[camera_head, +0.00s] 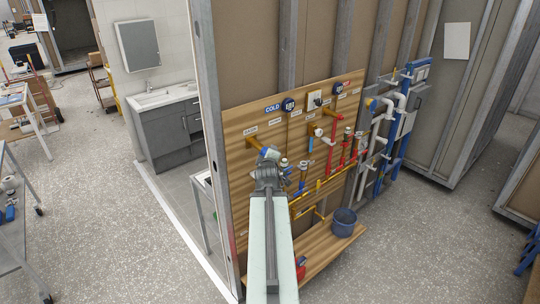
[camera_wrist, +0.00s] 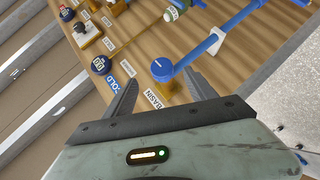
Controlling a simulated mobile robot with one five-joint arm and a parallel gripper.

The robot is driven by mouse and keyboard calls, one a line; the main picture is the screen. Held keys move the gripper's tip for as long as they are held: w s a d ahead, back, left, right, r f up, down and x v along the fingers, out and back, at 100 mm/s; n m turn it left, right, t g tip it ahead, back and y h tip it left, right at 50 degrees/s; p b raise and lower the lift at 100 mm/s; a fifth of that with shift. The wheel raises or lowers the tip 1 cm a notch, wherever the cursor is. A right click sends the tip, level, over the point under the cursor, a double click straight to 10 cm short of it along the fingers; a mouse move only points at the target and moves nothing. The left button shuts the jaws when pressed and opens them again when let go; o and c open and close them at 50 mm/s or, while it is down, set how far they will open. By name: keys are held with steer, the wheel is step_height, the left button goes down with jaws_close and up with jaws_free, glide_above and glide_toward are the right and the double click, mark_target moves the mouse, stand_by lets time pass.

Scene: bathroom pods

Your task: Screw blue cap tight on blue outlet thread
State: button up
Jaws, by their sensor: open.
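A round blue cap (camera_wrist: 162,69) with a small white mark shows in the wrist view, at the end of a blue pipe (camera_wrist: 195,55) near the BASIN label. It appears to sit on the pipe's end; I cannot see any thread or tell how tight it is. My gripper (camera_wrist: 160,80) is open, with one dark finger on either side below the cap and clear space between them. In the head view my gripper (camera_head: 268,172) is close to the wooden board, just below a blue and pale fitting (camera_head: 270,153).
The wooden board (camera_head: 238,118) carries several pipes, valves and labels. Red pipes (camera_head: 331,150) stand right of my gripper. A dark blue bucket (camera_head: 343,221) stands on the wooden ledge (camera_head: 320,247) below. Grey metal studs (camera_wrist: 35,110) border the board.

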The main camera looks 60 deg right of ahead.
steer(key=b+x, duration=0.2)
steer(key=x, duration=0.5)
steer(key=shift+w+d+f+b, duration=0.15)
steer(key=shift+w+f+b, duration=0.1)
steer(key=shift+b, duration=0.15)
steer(key=shift+r, duration=0.1)
jaws_close()
steer(key=shift+r+p, duration=0.1)
steer(key=shift+p, duration=0.2)
steer(key=shift+y, duration=0.3)
steer(key=shift+r+m+y+p, duration=0.1)
steer(key=shift+m+y+p, duration=0.7)
steer(key=shift+p, duration=0.9)
steer(key=shift+y, duration=0.3)
